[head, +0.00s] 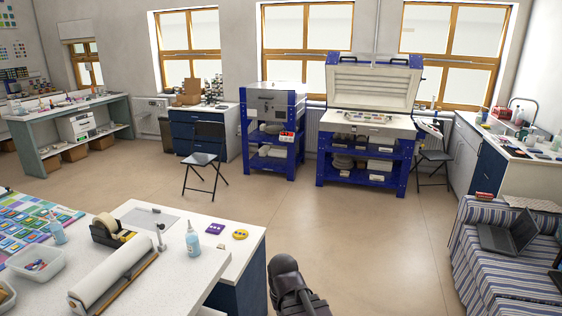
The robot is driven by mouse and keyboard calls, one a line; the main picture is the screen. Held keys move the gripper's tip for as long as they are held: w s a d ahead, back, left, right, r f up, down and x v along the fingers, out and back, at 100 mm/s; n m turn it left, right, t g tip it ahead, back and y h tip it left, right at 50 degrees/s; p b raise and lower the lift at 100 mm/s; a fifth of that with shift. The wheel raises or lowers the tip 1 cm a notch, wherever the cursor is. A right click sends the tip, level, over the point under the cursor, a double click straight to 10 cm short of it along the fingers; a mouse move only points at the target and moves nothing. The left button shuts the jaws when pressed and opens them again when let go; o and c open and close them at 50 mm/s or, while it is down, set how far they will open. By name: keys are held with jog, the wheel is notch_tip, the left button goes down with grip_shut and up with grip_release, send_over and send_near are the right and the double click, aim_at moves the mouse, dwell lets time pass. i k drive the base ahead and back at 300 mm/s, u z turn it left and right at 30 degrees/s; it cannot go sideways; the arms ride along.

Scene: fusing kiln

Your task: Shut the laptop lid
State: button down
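A dark laptop (494,239) lies on the striped sofa at the right. Its lid (525,230) stands open on the right side of the base, tilted up. The keyboard side of the base faces up. A dark rounded part of my own arm shows at the bottom middle, well to the left of the laptop and apart from it. No gripper fingers can be made out, so my gripper does not show in the head view.
The striped sofa (490,283) stands along the right edge. A white worktable (185,285) with a paper roll (112,275), bottle (192,240) and tape dispenser (108,232) fills the lower left. Open floor (385,250) lies between table and sofa.

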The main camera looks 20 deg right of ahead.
aim_at(525, 229)
jog(key=i, duration=0.45)
jog(key=z, duration=1.6)
jog(key=i, duration=2.35)
jog(key=u, duration=0.05)
